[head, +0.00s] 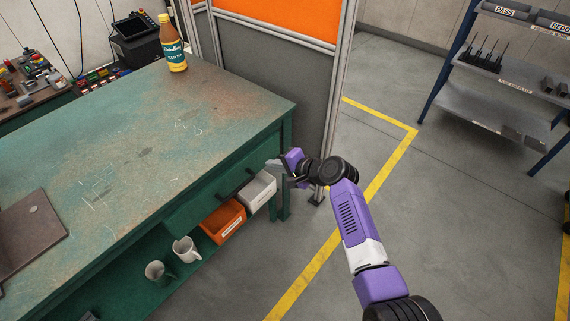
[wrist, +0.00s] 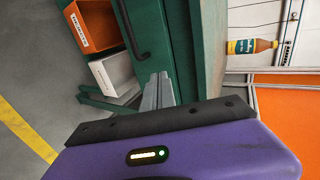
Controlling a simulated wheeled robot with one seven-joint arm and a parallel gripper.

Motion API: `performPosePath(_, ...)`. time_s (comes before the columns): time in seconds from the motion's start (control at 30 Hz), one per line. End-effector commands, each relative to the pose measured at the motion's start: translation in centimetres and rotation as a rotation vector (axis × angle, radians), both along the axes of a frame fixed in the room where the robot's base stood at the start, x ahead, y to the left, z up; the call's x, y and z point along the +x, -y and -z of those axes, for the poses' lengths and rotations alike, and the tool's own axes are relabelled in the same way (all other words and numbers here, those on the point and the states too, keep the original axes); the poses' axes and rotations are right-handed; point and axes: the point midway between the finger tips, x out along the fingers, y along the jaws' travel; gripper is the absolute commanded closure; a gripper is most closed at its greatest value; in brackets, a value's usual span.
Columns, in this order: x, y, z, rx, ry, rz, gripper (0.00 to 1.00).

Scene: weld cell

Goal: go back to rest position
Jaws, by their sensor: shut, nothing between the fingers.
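My gripper (head: 275,169) is shut and empty. In the head view it is beside the right end of the green workbench (head: 130,105), close to the drawer front and above the white bin. In the wrist view the fingers of my gripper (wrist: 158,90) show as grey jaws pressed together, near the green bench front and its black handle. My purple arm reaches in from the lower right of the head view. I cannot tell whether the fingers touch the bench.
An orange bin (head: 222,221), a white bin (head: 258,192) and two mugs (head: 186,249) sit on the bench's lower shelf. A bottle (head: 173,45) stands on the bench top. A partition (head: 270,75) stands behind. A shelf rack (head: 500,105) is at right. Floor between is clear.

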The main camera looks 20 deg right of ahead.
Motion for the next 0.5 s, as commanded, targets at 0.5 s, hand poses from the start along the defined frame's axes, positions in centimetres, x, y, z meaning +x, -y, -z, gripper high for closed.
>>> performPosePath(0.5, -3.5, 2.1, -2.4, 0.000, 0.000, 0.001, 1.00)
